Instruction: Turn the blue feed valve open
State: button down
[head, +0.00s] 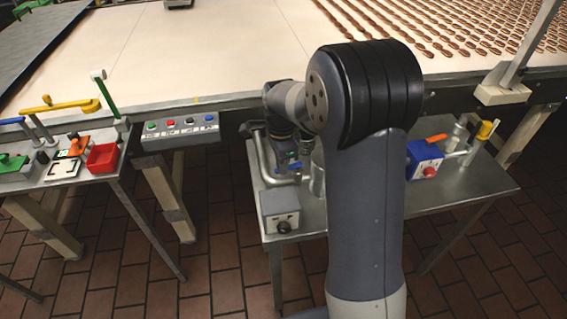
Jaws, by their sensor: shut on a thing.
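My gripper (289,156) points down over the small metal table, at the bent steel pipe. It is mostly hidden by my own arm and small in the picture. A bit of the blue feed valve (295,167) shows right at the fingertips, and my gripper is shut on it. How far the valve handle is turned cannot be made out. The steel pipe (262,160) curves down to the left of the valve.
A grey box with a black knob (280,212) stands at the table's front left. A blue box with a red button (425,160) and a yellow-topped fitting (485,131) stand right. A button panel (181,131) hangs under the conveyor (220,50).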

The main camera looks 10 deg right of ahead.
jog(key=shift+w+m, duration=0.3)
jog(key=shift+m, duration=0.2)
jog(key=c, duration=1.4)
grip_release()
jog(key=shift+o, duration=0.2)
jog(key=shift+r, duration=0.1)
notch_tip(320, 180, up, 11)
jog(key=shift+f, duration=0.2)
